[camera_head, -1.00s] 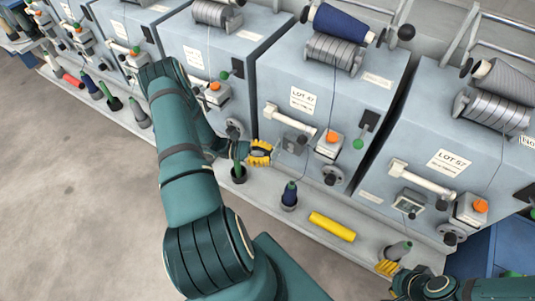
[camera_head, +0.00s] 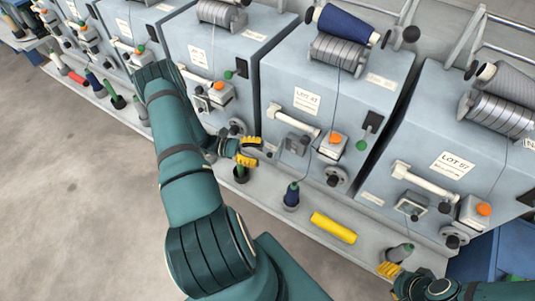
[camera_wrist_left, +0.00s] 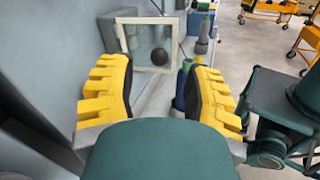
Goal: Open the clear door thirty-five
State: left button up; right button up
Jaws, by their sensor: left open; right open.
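A small clear pane in a pale frame with a dark round knob (camera_wrist_left: 138,42) stands ahead of my left gripper in the wrist view. In the head view a small window box (camera_head: 296,144) sits on the front of the middle machine; I cannot read thirty-five on it. My left gripper (camera_head: 247,152) is open and empty, just left of that box; its yellow fingers (camera_wrist_left: 155,95) frame the space before the pane and do not touch it. I cannot tell whether the door is ajar. My right gripper (camera_head: 388,270) is open at the bottom right, partly hidden.
A spool with blue thread (camera_head: 291,195) and a yellow tube (camera_head: 333,227) are on the ledge below the machine. An orange-topped box (camera_head: 333,145) and a white handle (camera_head: 293,122) project from its front. Floor at left (camera_head: 70,200) is clear.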

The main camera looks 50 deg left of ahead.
pick_arm(q)
jog(key=v, duration=0.7)
jog(key=shift+a, duration=0.15)
jog(key=shift+s, duration=0.2)
